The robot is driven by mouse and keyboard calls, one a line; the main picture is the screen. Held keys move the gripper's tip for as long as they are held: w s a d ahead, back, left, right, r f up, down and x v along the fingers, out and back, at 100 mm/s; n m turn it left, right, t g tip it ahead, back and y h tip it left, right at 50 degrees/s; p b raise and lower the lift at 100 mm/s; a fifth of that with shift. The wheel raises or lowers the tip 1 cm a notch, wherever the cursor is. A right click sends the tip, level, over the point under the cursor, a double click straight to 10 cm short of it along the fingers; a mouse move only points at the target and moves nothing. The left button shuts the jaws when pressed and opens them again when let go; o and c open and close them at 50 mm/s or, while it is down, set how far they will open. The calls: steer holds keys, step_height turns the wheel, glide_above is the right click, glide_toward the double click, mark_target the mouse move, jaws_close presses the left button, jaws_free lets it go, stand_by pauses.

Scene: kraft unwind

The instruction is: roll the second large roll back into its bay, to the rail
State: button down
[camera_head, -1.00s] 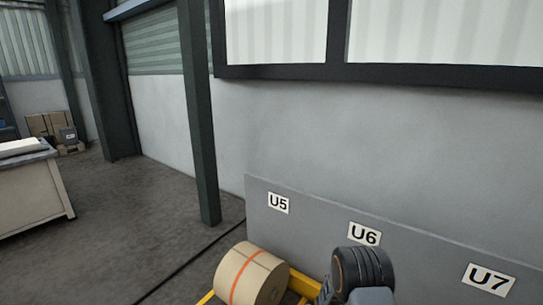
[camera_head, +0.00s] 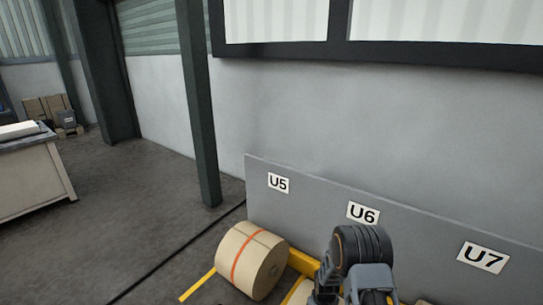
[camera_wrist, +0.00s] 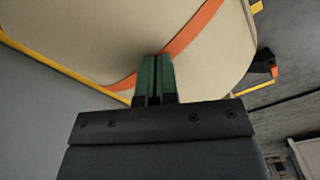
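In the wrist view a large tan roll (camera_wrist: 100,40) with an orange band fills the top of the picture. My gripper (camera_wrist: 157,60) has its two green fingers together, pointing at the roll at the orange band. They overlap the roll in the picture; whether they touch it I cannot tell. In the head view my gripper is hidden below my dark wrist and arm. A tan roll piece (camera_head: 300,292) shows low beside my arm, mostly hidden. A yellow rail (camera_head: 302,261) runs at the foot of the grey bay board (camera_head: 320,205).
Another tan roll (camera_head: 245,258) with an orange band lies under the U5 sign (camera_head: 278,183), beside a yellow floor line (camera_head: 198,285). Signs U6 (camera_head: 363,213) and U7 (camera_head: 483,257) stand farther right. A green post (camera_head: 200,120) rises behind. The left floor is open.

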steer(key=shift+w+d+f, duration=0.1)
steer(key=shift+w+d, duration=0.3)
steer(key=shift+w, duration=0.2)
steer(key=shift+w+d+b, duration=0.5)
steer(key=shift+w+d, duration=0.2)
steer(key=shift+w, duration=0.2)
steer(key=shift+w+d+b, duration=0.5)
steer(key=shift+w+d, duration=0.15)
steer(key=shift+w, duration=0.25)
steer(key=shift+w+d+f+b, duration=0.1)
steer(key=shift+w+d+b, duration=0.5)
steer(key=shift+w, duration=0.25)
steer(key=shift+w+d+b, duration=0.5)
steer(key=shift+w+d, duration=0.1)
steer(key=shift+w, duration=0.2)
steer(key=w+d+b, duration=0.4)
steer(key=w, duration=0.2)
steer(key=shift+d, duration=0.2)
steer(key=shift+w, duration=0.15)
steer(key=shift+w+d, duration=0.65)
steer(key=shift+w, duration=0.2)
steer(key=shift+r, duration=0.2)
